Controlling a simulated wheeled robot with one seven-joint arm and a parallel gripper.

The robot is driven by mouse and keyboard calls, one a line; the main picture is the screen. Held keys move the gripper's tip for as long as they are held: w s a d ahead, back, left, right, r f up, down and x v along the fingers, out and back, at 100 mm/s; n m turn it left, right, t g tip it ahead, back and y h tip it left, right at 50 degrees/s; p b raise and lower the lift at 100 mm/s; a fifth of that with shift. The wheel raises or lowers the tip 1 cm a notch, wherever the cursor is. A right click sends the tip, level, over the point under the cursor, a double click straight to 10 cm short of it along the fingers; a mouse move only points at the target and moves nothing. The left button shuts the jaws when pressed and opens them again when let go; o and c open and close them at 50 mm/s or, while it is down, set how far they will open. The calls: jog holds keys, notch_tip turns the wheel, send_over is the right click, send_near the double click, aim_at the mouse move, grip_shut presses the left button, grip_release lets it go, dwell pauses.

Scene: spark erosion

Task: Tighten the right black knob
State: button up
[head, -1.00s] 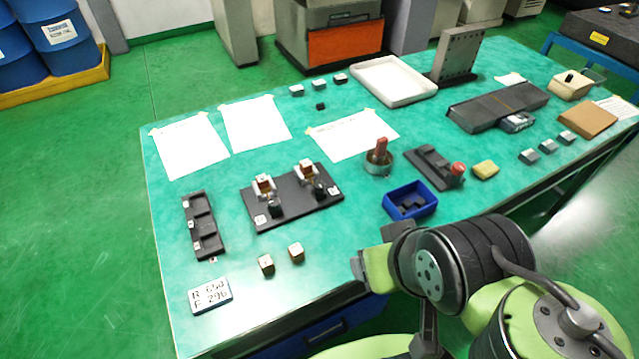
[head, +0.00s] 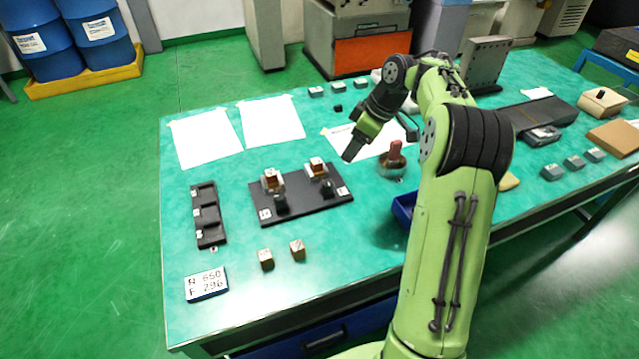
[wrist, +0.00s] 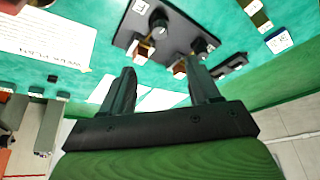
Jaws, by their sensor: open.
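A black plate (head: 304,197) on the green table bears two copper-and-silver clamp blocks, each with a black knob in front. The right black knob (head: 329,188) stands near the plate's right end; it shows in the wrist view (wrist: 159,19) at upper middle. The left black knob (head: 280,201) shows in the wrist view (wrist: 200,45) to the right of it. My gripper (head: 350,152) is above and behind the plate's right end, apart from the knob. In the wrist view my gripper (wrist: 162,72) has its fingers spread, with nothing between them.
A red-handled piece (head: 394,155) stands right of the plate. A black slotted tray (head: 207,215) lies left of it, with two small cubes (head: 297,249) and a number plate (head: 206,284) in front. White papers (head: 273,121) lie behind. My arm hides part of the table's right side.

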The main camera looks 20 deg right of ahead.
aim_at(328, 183)
jog(key=b+x, duration=0.5)
jog(key=x, duration=1.1)
jog(key=shift+d, duration=0.1)
jog(key=c, duration=1)
jog(key=shift+c, duration=0.2)
